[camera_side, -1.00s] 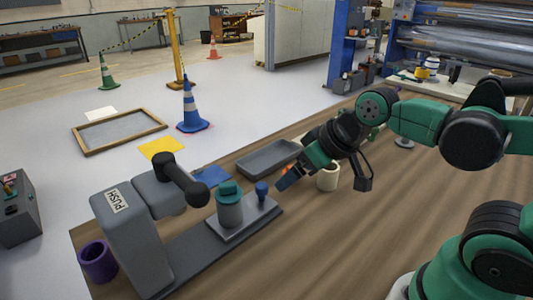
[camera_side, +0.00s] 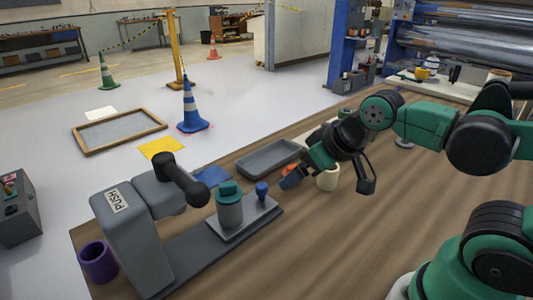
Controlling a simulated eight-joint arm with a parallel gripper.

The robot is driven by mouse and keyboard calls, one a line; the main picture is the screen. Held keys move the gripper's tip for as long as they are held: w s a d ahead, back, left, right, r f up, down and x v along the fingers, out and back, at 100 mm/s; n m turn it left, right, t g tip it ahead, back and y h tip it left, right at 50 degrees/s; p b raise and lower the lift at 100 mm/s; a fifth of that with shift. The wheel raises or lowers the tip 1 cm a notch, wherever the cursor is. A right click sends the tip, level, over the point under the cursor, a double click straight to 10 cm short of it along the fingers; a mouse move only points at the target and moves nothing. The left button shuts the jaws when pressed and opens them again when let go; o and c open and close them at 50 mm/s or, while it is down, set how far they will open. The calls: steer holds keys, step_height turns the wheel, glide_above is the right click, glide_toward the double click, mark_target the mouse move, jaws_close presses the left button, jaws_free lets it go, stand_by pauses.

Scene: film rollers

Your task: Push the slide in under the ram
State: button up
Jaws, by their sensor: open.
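The grey press (camera_side: 135,235) with a PUSH label stands at the table's left end. Its ram head is the dark cylinder (camera_side: 196,194) at the front of its arm. The slide (camera_side: 258,217) is a light grey plate on the press's long grey base (camera_side: 195,252), out to the right of the ram. It carries a grey cylinder with a teal cap (camera_side: 230,204) and a small blue knob (camera_side: 262,191). My gripper (camera_side: 325,183) is open, to the right of the knob and apart from it. Its fingers partly cover a cream cup.
The cream cup (camera_side: 328,179) stands by my gripper, with a small orange thing (camera_side: 290,169) near it. A grey tray (camera_side: 268,157) and a blue sheet (camera_side: 213,176) lie behind the slide. A purple cup (camera_side: 98,262) stands left of the press. The table front is clear.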

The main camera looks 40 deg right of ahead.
steer(key=shift+w, duration=0.1)
steer(key=c, duration=0.3)
steer(key=m+g, duration=0.7)
steer(key=m, duration=0.1)
glide_above(262, 185)
steer(key=f, duration=0.3)
steer(key=shift+s, duration=0.2)
steer(key=shift+w+f+m, duration=0.25)
steer(key=shift+f+m, duration=0.25)
steer(key=shift+f, duration=2.7)
steer(key=shift+c, duration=0.4)
jaws_close()
